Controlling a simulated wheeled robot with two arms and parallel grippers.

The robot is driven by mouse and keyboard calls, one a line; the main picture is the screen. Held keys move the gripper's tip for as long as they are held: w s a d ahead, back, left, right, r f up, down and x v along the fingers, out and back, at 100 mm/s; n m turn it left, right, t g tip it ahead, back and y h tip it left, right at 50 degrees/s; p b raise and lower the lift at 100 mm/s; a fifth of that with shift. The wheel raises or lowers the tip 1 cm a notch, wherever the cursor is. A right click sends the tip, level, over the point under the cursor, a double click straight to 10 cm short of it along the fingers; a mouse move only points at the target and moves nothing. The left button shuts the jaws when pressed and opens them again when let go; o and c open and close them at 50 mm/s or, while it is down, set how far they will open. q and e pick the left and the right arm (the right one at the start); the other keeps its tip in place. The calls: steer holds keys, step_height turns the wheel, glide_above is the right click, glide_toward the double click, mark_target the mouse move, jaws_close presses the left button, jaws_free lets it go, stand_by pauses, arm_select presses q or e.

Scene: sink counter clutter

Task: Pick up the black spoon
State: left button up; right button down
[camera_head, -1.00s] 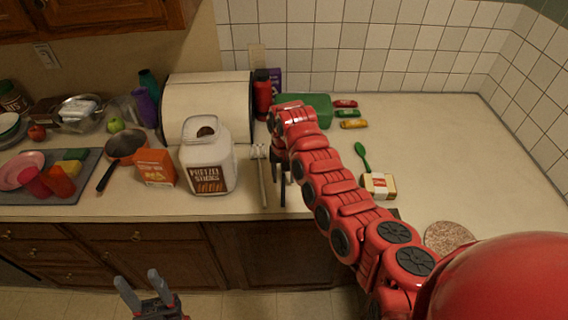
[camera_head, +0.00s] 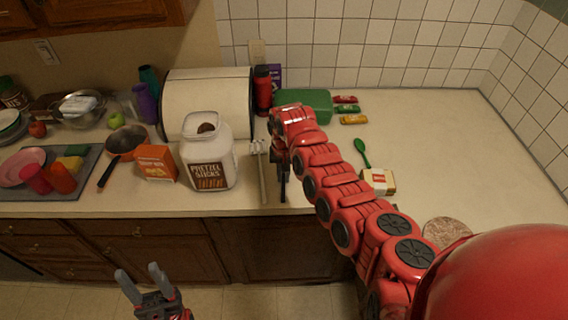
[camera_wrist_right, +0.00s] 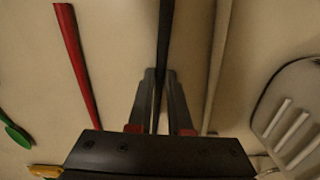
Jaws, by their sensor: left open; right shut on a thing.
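The black spoon shows in the right wrist view as a thin dark handle (camera_wrist_right: 165,35) running up from between the fingers; its bowl is hidden. My right gripper (camera_wrist_right: 160,75) is shut on this handle. In the head view the right gripper (camera_head: 281,158) is over the counter beside the beige utensil, partly hidden by my red arm, with a dark handle end (camera_head: 283,190) below it. My left gripper (camera_head: 137,270) is open and empty, low in front of the cabinets.
A beige utensil (camera_wrist_right: 218,55) lies right of the black handle and a red utensil (camera_wrist_right: 76,65) left of it. A green spoon (camera_head: 361,150) and a small carton (camera_head: 379,181) are to the right. A pretzel jar (camera_head: 208,160) stands left. The right counter is largely clear.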

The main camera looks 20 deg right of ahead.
steer(key=shift+r, duration=0.1)
steer(key=shift+r+b, duration=0.5)
steer(key=shift+r, duration=0.1)
step_height(320, 180, up, 12)
steer(key=a+n+b, duration=0.2)
steer(key=n+b, duration=0.2)
steer(key=b, duration=0.4)
steer(key=shift+a+f, duration=0.15)
steer(key=shift+a, duration=0.25)
